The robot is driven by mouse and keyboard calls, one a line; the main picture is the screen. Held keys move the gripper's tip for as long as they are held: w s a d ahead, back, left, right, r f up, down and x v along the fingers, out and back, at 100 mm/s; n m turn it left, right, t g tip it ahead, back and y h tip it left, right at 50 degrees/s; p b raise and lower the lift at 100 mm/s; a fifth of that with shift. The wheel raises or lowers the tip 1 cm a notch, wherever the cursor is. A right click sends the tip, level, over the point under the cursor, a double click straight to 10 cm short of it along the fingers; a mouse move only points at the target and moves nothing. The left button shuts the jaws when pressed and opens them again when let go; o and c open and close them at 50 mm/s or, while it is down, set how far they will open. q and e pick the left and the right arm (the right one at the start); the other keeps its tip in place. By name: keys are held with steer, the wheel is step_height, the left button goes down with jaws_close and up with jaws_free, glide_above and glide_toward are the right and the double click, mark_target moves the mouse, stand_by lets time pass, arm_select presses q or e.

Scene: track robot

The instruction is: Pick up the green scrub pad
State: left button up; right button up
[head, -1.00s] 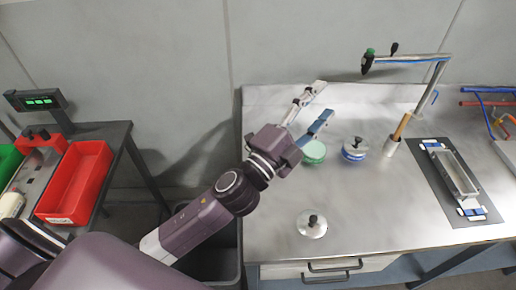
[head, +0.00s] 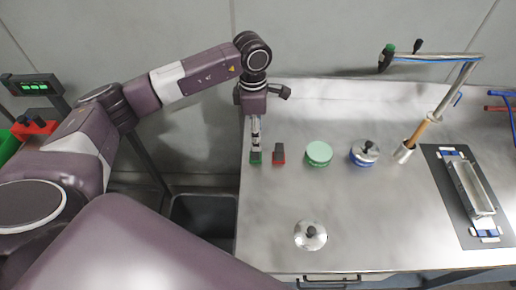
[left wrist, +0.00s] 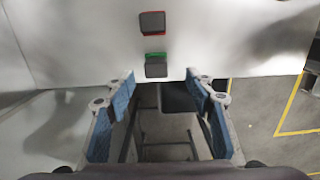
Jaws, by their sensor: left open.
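The green scrub pad (head: 256,159) lies near the left edge of the steel counter, and its dark top with a green edge shows in the left wrist view (left wrist: 155,67). My left gripper (head: 256,143) points down over the left end of the counter, close to the pad in the head view. In the left wrist view its blue-padded fingers (left wrist: 160,78) are wide apart and empty. The green pad shows just beyond the fingertips, between their lines. I cannot tell the exact height gap. My right gripper is not in view.
A similar red-edged pad (head: 279,154) lies just right of the green one, also in the wrist view (left wrist: 152,23). Farther right are a green round container (head: 319,153), a blue one (head: 364,153) and a tap (head: 440,57). A lid (head: 311,236) lies in front.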

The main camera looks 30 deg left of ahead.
mark_target(255, 153)
arm_select(q)
steer(key=shift+a, duration=0.65)
steer(key=shift+s+f+y+p, duration=0.1)
steer(key=shift+f+y+p, duration=0.2)
steer(key=shift+f, duration=0.1)
steer(key=f+p, duration=0.1)
steer(key=f, duration=0.1)
steer(key=f+p, duration=0.1)
steer(key=f, duration=0.1)
steer(key=f+p, duration=0.1)
steer(key=f, duration=0.1)
steer(key=shift+w+d, duration=0.25)
steer(key=shift+d, duration=0.05)
steer(key=shift+f, duration=0.3)
steer(key=shift+c, duration=0.6)
steer(key=shift+c, duration=1.2)
steer(key=c, duration=0.9)
